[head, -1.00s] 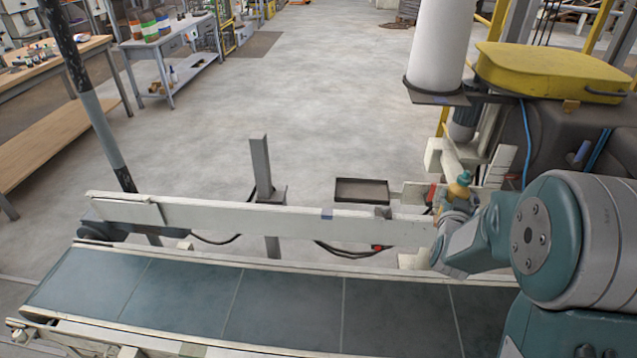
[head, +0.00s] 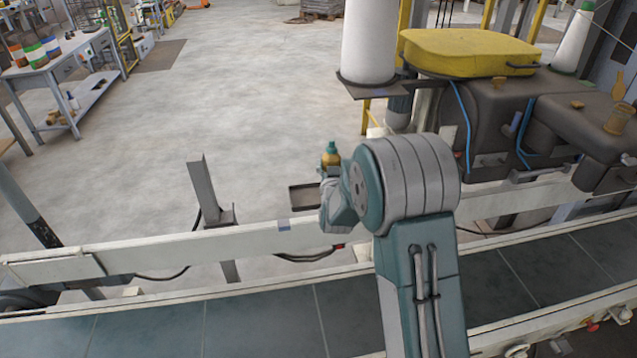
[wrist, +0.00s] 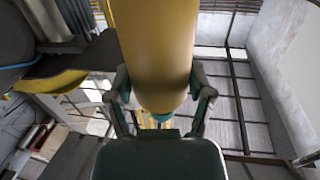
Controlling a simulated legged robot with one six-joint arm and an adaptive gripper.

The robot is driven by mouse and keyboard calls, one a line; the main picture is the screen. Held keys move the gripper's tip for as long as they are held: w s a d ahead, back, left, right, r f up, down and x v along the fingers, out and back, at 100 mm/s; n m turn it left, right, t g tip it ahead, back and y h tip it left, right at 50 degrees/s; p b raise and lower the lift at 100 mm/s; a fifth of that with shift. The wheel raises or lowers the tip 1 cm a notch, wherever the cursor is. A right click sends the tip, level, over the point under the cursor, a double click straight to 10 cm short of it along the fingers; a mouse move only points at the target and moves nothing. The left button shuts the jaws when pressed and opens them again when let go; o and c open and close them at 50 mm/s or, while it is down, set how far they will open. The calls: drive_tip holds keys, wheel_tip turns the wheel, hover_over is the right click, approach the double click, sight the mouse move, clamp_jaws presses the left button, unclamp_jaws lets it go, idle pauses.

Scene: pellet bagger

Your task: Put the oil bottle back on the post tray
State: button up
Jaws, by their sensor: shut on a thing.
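The oil bottle (head: 331,157) has a yellow-amber body and a teal-green cap. In the head view it stands upright above my gripper, mostly hidden behind my arm. In the wrist view its yellow body (wrist: 155,50) fills the upper middle, between the two fingers of my gripper (wrist: 160,100), which is shut on it. The post tray (head: 303,196) is a small dark shallow tray just left of the bottle in the picture. My arm hides its right part, and no object shows on its visible part. I cannot tell the gap in depth between bottle and tray.
A pale conveyor rail (head: 180,240) runs across in front, with the dark belt (head: 260,320) on the near side. A grey upright post (head: 203,190) stands left of the tray. Machinery with a yellow cover (head: 465,52) and a white cylinder (head: 368,40) is to the right. Open floor lies beyond.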

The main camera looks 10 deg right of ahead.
drive_tip(key=w+f, duration=0.1)
drive_tip(key=f, duration=0.1)
drive_tip(key=w+a+f, duration=0.1)
drive_tip(key=w+f, duration=0.1)
drive_tip(key=w+a+f, duration=0.1)
drive_tip(key=f, duration=0.1)
drive_tip(key=shift+w+a, duration=0.15)
drive_tip(key=shift+w, duration=0.25)
wheel_tip(320, 180, down, 3)
drive_tip(key=shift+w+a+f, duration=0.1)
drive_tip(key=shift+w, duration=0.05)
drive_tip(key=shift+a, duration=0.35)
drive_tip(key=o, duration=1.2)
drive_tip(key=shift+d+f, duration=0.1)
drive_tip(key=shift+d, duration=0.2)
